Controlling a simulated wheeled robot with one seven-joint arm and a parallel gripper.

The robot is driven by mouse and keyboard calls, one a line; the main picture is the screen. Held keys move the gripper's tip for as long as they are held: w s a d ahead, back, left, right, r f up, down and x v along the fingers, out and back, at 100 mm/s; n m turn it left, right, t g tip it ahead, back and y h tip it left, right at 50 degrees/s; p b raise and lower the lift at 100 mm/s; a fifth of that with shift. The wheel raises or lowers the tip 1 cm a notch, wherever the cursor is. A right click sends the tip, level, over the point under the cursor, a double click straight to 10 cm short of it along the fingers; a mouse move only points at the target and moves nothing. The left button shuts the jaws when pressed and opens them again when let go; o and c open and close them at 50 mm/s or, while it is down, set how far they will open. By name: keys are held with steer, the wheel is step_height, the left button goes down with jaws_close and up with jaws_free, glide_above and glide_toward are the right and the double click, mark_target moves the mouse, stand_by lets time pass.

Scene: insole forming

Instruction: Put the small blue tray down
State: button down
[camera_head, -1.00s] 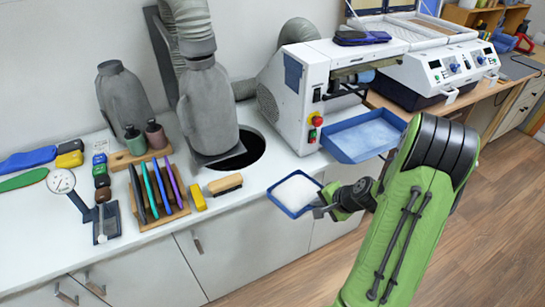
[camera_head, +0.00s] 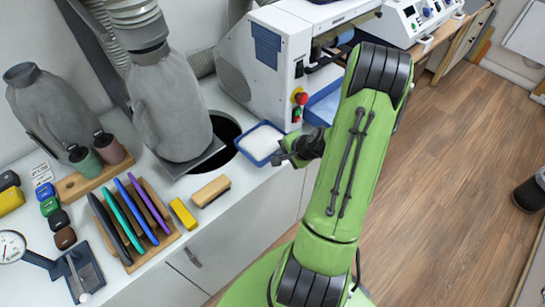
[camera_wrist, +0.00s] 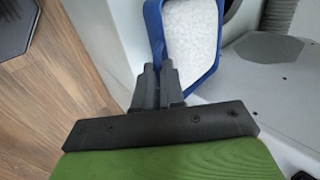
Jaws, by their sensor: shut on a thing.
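The small blue tray (camera_head: 249,157) holds white granular material and is at the counter's front part, between the round dark hole and the white machine. My gripper (camera_head: 284,156) is shut on the tray's near right edge. The wrist view shows the fingers (camera_wrist: 158,72) closed at the rim of the small blue tray (camera_wrist: 156,28). The tray looks about level. I cannot tell whether its underside touches the counter.
The white machine (camera_head: 262,70) with a red button stands just behind the tray. A larger blue tray (camera_head: 316,117) is right of it, partly behind my arm. A grey dust bag (camera_head: 172,110) hangs to the left. A brush (camera_head: 211,190) and yellow block (camera_head: 184,213) lie front left.

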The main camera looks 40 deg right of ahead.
step_height(320, 180, down, 5)
steer(key=shift+w+f, duration=0.1)
steer(key=shift+w, duration=0.05)
steer(key=shift+f+b, duration=0.1)
steer(key=shift+b, duration=0.25)
steer(key=c, duration=1.2)
jaws_free()
steer(key=shift+c, duration=0.2)
